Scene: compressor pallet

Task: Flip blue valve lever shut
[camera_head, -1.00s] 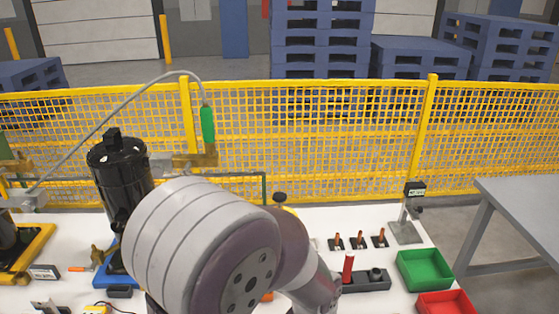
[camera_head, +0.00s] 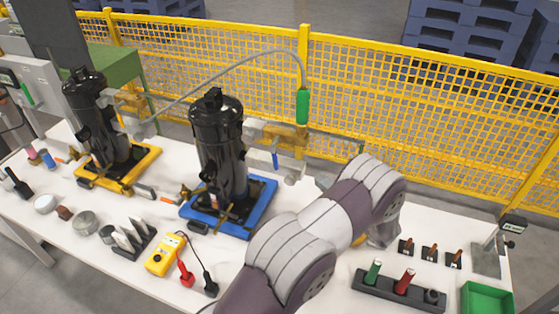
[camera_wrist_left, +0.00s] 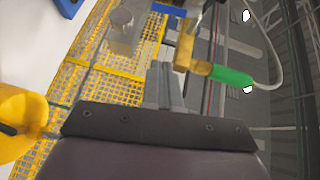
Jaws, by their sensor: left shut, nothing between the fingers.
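The blue valve lever (camera_head: 275,159) hangs down from the brass valve (camera_head: 300,137) behind the compressor on the blue pallet. In the left wrist view a blue piece that looks like this lever (camera_wrist_left: 160,8) shows at the top edge. A green handle (camera_head: 303,105) rises from the brass valve at the hose end; it also shows in the wrist view (camera_wrist_left: 230,76). My left gripper (camera_wrist_left: 166,72) is shut and empty, with a visible gap to the brass fitting ahead. In the head view it is mostly hidden behind my own arm.
A black compressor (camera_head: 217,150) stands on a blue pallet (camera_head: 258,215), another on a yellow pallet (camera_head: 150,158). A grey hose (camera_head: 225,73) arches over them. The yellow fence (camera_head: 400,120) runs behind the table (camera_head: 85,262). A yellow meter (camera_head: 165,255) lies in front.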

